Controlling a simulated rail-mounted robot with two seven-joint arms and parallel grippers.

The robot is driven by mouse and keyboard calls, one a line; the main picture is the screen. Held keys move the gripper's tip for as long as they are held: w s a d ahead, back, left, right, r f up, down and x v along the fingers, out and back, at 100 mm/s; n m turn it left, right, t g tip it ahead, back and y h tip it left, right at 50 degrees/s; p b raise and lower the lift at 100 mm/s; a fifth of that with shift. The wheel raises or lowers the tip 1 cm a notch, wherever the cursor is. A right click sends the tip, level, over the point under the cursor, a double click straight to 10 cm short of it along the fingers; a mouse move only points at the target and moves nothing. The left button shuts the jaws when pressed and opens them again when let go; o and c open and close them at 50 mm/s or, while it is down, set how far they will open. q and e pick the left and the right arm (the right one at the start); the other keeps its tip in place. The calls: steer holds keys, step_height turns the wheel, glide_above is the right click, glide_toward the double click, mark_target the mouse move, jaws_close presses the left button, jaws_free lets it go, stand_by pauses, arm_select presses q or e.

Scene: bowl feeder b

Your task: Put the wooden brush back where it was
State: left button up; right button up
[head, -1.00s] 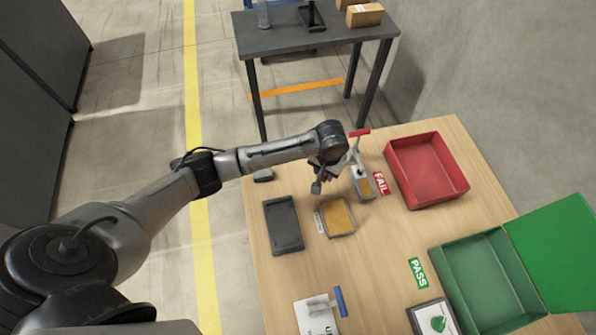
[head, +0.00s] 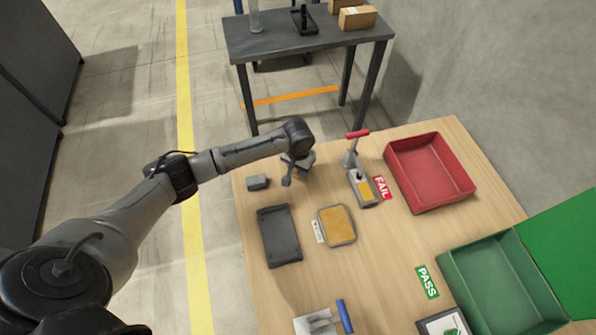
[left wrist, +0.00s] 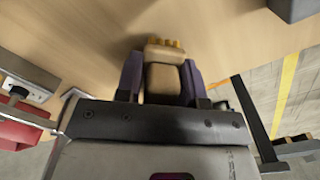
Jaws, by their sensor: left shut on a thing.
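The wooden brush (left wrist: 164,78) is a tan block with yellowish tufts at its far end, seen in the left wrist view. My left gripper (left wrist: 161,70) is shut on it, with a purple finger pad on each side. In the head view my left gripper (head: 291,174) is at the far left part of the wooden table, between a small grey block and the red-handled clamp fixture. There the brush is mostly hidden by the gripper. Whether it touches the table I cannot tell. My right gripper is not in view.
The small grey block (head: 257,183) is left of the gripper, and the clamp fixture (head: 362,185) is right. Nearer lie a dark tray (head: 264,239) and a yellow-topped plate (head: 337,225). A red bin (head: 463,186) and green bin (head: 450,276) stand at the right.

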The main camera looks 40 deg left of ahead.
arm_select(q)
steer(key=shift+f, duration=0.85)
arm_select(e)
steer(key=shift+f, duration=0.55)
arm_select(q)
steer(key=shift+r, duration=0.1)
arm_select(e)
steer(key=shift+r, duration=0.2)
arm_select(q)
steer(key=o, duration=0.8)
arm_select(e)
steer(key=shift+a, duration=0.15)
arm_select(q)
steer(key=shift+o, duration=0.2)
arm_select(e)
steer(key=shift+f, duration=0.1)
